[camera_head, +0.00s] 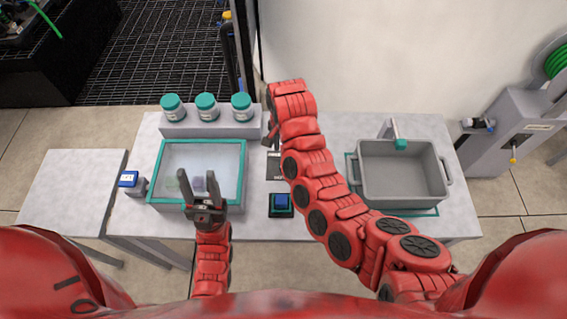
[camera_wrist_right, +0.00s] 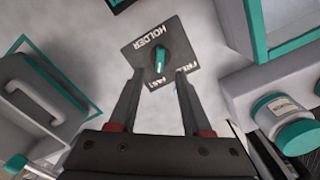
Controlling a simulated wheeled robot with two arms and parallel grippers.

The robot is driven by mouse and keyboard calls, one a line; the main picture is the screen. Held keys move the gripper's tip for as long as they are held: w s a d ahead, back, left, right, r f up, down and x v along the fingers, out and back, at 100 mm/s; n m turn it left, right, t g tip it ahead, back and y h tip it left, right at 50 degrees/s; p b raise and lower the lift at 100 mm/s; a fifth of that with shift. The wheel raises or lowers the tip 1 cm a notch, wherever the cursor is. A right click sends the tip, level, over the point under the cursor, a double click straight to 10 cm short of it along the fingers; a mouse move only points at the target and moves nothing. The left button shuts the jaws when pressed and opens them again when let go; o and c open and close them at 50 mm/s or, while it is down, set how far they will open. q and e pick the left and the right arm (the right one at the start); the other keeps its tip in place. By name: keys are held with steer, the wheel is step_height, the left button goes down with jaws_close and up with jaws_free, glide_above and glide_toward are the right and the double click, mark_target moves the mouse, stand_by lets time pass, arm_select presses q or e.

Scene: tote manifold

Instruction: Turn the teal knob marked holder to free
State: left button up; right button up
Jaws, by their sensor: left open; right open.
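The teal knob (camera_wrist_right: 160,60) sits on a dark plate (camera_wrist_right: 140,50) lettered HOLDER, FREE and FAST in the right wrist view. Its bar lies nearly up-down in that picture, with the pale lower end nearer FAST than FREE. My right gripper (camera_wrist_right: 159,72) is open, its fingertips on either side of the knob's lower end; I cannot tell how high above the plate they are. In the head view my right arm covers part of the plate (camera_head: 273,165) and the knob is hidden. My left gripper (camera_head: 197,176) is open and empty over the front of a teal-rimmed tub.
The teal-rimmed tub (camera_head: 243,178) stands left of the plate, with a grey rack (camera_head: 188,129) of teal-lidded jars behind it. A blue button box (camera_head: 282,212) is in front of the plate. A grey tote (camera_head: 402,198) stands right, a small display (camera_head: 128,180) far left.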

step_height(320, 180, down, 7)
steer(key=shift+f+p, duration=0.1)
steer(key=shift+p, duration=0.8)
steer(key=shift+f, duration=0.6)
jaws_close()
